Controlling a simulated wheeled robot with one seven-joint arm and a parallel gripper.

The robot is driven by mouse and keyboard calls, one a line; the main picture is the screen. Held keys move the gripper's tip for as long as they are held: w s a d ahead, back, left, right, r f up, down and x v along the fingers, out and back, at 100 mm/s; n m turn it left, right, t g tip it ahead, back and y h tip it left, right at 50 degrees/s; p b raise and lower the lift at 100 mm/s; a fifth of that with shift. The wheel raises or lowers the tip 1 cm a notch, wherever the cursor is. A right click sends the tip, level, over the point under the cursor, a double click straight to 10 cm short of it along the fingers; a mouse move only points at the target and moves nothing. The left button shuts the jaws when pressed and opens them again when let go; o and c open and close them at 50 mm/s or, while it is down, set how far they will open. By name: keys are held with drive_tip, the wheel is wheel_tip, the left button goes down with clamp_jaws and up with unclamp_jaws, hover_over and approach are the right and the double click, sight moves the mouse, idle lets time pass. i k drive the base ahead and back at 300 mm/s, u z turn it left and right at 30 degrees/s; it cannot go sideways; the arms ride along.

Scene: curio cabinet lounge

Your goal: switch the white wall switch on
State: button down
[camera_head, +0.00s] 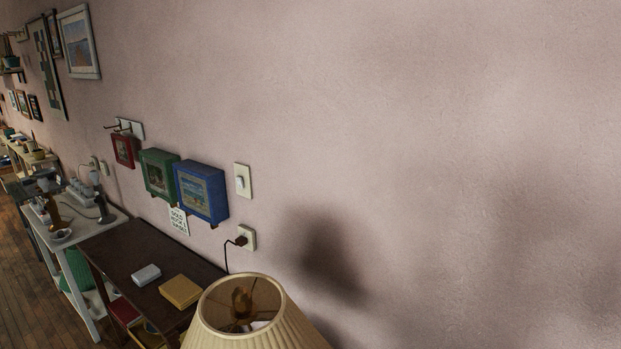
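The white wall switch (243,181) is a small upright plate with a toggle in its middle. It is on the pink wall, just right of a blue framed box. The toggle is too small to tell which way it is set. My gripper is not in view. Nothing covers the switch.
Below the switch is a wall outlet (246,237) with a dark plug and cord. A cream lampshade (255,310) stands in front at the bottom. A blue box (201,191) and green box (159,175) hang left, above a dark table (140,250). The wall to the right is bare.

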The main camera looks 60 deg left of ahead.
sight(239, 180)
drive_tip(key=z, duration=0.15)
drive_tip(key=k, duration=2.6)
drive_tip(key=u, duration=2.95)
drive_tip(key=i, duration=2.9)
